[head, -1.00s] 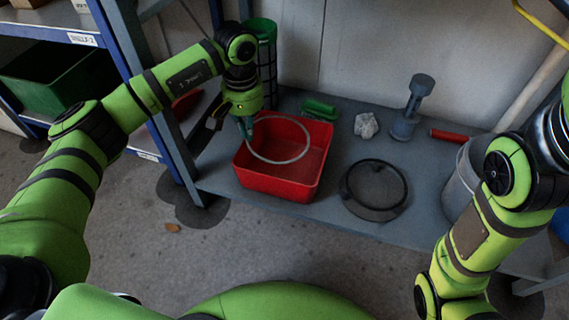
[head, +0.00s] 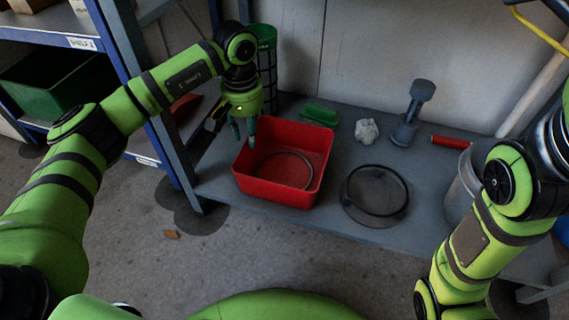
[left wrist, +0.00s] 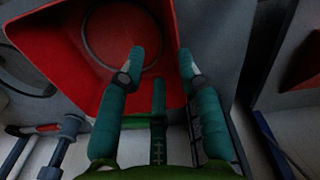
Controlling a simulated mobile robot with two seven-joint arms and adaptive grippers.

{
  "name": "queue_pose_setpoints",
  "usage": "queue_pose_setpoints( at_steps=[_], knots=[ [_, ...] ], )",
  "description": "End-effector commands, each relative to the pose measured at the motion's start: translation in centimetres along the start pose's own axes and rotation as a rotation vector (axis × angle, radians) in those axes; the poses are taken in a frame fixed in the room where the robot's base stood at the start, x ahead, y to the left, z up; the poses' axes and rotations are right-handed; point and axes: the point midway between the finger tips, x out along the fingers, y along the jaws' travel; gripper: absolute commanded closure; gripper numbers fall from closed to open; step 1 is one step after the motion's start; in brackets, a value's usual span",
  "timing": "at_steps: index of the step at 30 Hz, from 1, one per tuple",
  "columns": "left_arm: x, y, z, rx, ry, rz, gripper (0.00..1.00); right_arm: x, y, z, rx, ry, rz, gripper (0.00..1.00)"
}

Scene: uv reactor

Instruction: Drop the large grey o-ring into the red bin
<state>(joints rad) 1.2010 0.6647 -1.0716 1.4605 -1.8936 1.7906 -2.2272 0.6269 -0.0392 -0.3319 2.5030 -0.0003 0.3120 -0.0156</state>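The large grey o-ring (head: 285,170) lies inside the red bin (head: 308,192), on its floor. The bin stands on the grey table. My left gripper (head: 245,140) is above the bin's left rear side, its fingers apart and empty. In the left wrist view the open left gripper (left wrist: 160,70) shows over the red bin (left wrist: 45,30), with part of the o-ring (left wrist: 158,50) seen in the bin beyond the fingertips. My right arm is at the right of the head view; its gripper is not in view.
A dark round ring-like part (head: 375,192) lies right of the bin. Behind are a green brush-like item (head: 320,116), crumpled white paper (head: 366,131), a grey fixture (head: 410,115) and a red cylinder (head: 450,141). A grey bucket (head: 462,190) stands at the right.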

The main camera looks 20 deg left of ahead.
Motion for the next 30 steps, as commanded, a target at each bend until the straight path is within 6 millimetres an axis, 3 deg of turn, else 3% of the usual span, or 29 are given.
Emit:
queue_pose_setpoints(
  at_steps=[6, 13, 19, 30],
  knots=[
    [-5.0, 0.0, -0.1, 0.0, 0.006, 0.002, 0.65, 0.0, 0.0, 0.0, 0.0, 0.0, -0.002, 0.65],
    [-8.8, 0.0, -0.1, 0.0, 0.003, 0.0, 0.65, 0.0, -0.1, 0.0, 0.0, 0.0, -0.003, 0.65],
    [-10.1, 0.0, 0.0, 0.0, 0.001, 0.0, 0.65, 0.0, -0.1, 0.0, 0.0, 0.0, -0.003, 0.65],
    [-10.2, 0.0, 0.0, 0.0, 0.001, 0.0, 0.65, 0.0, -0.1, 0.0, 0.0, 0.0, -0.003, 0.65]
  ],
)
